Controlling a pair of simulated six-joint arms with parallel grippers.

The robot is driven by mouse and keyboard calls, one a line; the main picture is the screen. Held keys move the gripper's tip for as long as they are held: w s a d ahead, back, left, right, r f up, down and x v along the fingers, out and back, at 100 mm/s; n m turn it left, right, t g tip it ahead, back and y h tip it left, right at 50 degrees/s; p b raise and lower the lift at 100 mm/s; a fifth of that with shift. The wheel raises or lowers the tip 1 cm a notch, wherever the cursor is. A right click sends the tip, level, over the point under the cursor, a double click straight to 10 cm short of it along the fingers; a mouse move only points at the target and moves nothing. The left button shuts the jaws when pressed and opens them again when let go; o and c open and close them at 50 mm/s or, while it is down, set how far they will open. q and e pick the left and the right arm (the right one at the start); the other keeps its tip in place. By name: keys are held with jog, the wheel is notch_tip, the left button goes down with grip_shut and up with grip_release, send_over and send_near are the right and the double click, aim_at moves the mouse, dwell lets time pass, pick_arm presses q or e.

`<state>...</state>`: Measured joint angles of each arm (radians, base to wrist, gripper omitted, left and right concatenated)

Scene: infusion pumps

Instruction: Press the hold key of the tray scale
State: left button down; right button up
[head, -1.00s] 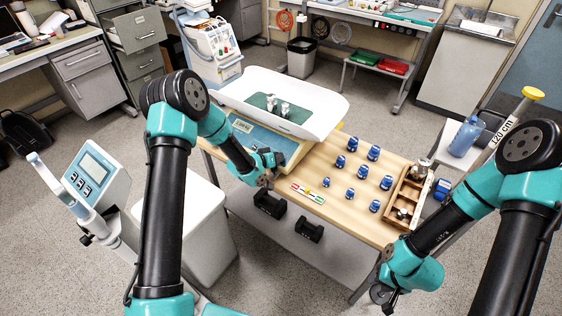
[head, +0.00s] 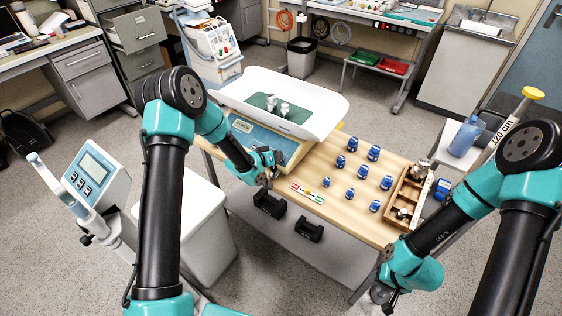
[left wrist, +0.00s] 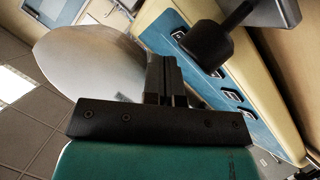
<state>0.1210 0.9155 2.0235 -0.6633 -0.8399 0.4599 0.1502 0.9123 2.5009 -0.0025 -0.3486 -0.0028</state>
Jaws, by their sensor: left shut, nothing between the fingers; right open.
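The tray scale has a wide white tray (head: 325,117) above a pale yellow body with a blue front panel (head: 251,133) and a small display (head: 243,126). In the left wrist view, the blue panel (left wrist: 168,47) carries several dark, light-edged keys (left wrist: 231,97); their labels cannot be read. My left gripper (head: 266,180) is shut and empty at the scale's front lower edge. Its closed fingers (left wrist: 165,77) show beside the panel in the wrist view; contact with a key cannot be told. My right gripper (head: 384,297) is open and empty, low in front of the table.
A green mat (head: 271,106) with small metal weights lies in the tray. Several blue vials (head: 349,193) and a coloured strip (head: 307,194) are on the wooden table, with a wooden box (head: 406,198) at right.

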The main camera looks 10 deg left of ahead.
dwell(0.3)
pick_arm(q)
jog(key=r, duration=0.1)
jog(key=s+r, duration=0.1)
jog(key=r, duration=0.1)
jog(key=s+r, duration=0.1)
jog(key=shift+a+r, duration=0.3)
jog(key=shift+a, duration=0.05)
dwell(0.8)
jog(key=shift+s+f, duration=0.2)
jog(key=shift+f, duration=0.1)
jog(key=s+f+g+y, duration=0.1)
jog(key=s+f+g, duration=0.2)
jog(key=s, duration=0.7)
jog(key=s+a+f+n+g+y, duration=0.1)
jog(key=s+f+g, duration=0.3)
jog(key=s+f, duration=0.3)
jog(key=s+a+f+g+y, duration=0.1)
jog(key=s+f, duration=0.5)
jog(key=s, duration=0.9)
jog(key=shift+g+y, duration=0.5)
jog(key=shift+g, duration=0.7)
